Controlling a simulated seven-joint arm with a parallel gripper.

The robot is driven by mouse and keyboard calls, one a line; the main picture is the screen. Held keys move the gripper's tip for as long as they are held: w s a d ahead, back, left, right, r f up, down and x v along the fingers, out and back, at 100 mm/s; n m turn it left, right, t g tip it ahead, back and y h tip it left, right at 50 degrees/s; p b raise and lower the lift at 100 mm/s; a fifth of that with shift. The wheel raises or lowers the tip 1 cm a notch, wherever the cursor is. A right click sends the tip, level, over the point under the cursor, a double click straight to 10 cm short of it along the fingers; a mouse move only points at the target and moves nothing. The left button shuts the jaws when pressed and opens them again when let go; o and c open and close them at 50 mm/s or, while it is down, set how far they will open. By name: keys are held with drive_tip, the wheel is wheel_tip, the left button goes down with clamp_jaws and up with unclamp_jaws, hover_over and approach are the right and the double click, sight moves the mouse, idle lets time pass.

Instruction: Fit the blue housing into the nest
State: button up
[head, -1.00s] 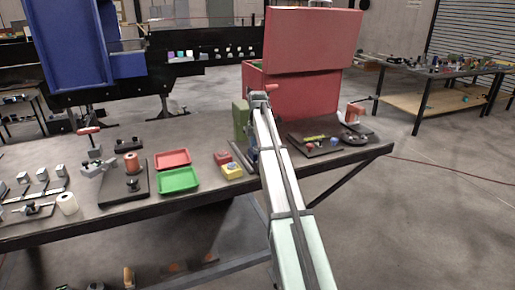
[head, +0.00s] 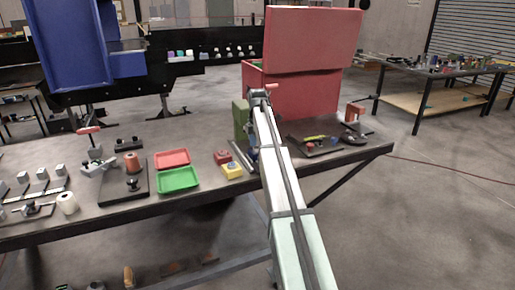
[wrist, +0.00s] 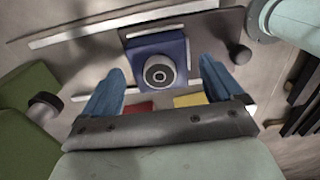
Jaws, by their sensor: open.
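The blue housing (wrist: 140,55), a square block with a round grey-and-black ring on its face, lies in the middle of the wrist view. My gripper (wrist: 161,68) is open. Its two blue fingers stand to the left and right of the housing with gaps, and nothing is held. A dark plate (wrist: 215,35) lies under or behind the housing; I cannot tell whether this is the nest, or whether the housing is seated. In the head view my arm hides most of this spot.
A red block (head: 222,157) and a yellow block (head: 232,170) are left of my arm. A green fixture (head: 240,117) stands close by. A red bin (head: 300,95) is behind, and a dark tray (head: 345,148) with small parts lies right. Green and red trays sit left.

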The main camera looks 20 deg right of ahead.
wheel_tip(320, 180, up, 11)
drive_tip(key=shift+r, duration=0.15)
idle(0.7)
